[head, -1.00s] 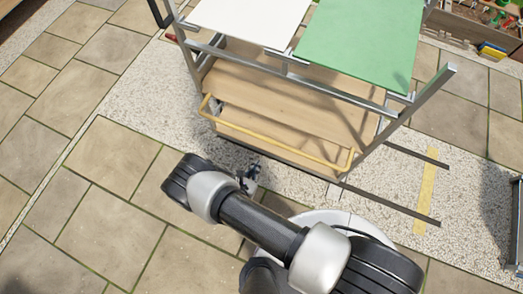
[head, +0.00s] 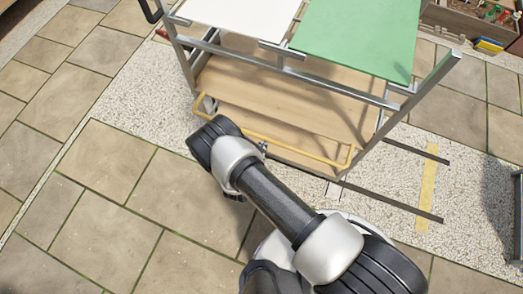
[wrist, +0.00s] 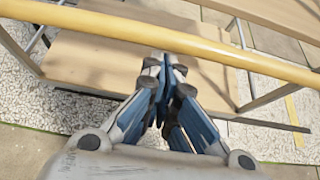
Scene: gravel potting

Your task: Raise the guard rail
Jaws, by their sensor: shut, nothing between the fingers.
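The guard rail (head: 318,156) is a yellow bar with bent ends on the near side of the trolley. It lies low, by the front edge of the lower wooden shelf, and my arm hides part of it in the head view. In the wrist view the rail (wrist: 235,56) crosses the picture just past my fingertips. My gripper (wrist: 166,68) is shut and empty, its tips close to the rail's near side; I cannot tell whether they touch. In the head view only a bit of my gripper (head: 262,147) shows beside the wrist.
The trolley's lower shelf (head: 270,100) is bare wood. Above it are a white panel (head: 240,14) and a green panel (head: 360,38), with metal posts (head: 425,90) at the sides. Dark strips (head: 390,200) and a yellow strip (head: 428,185) lie on the right. Paving on the left is clear.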

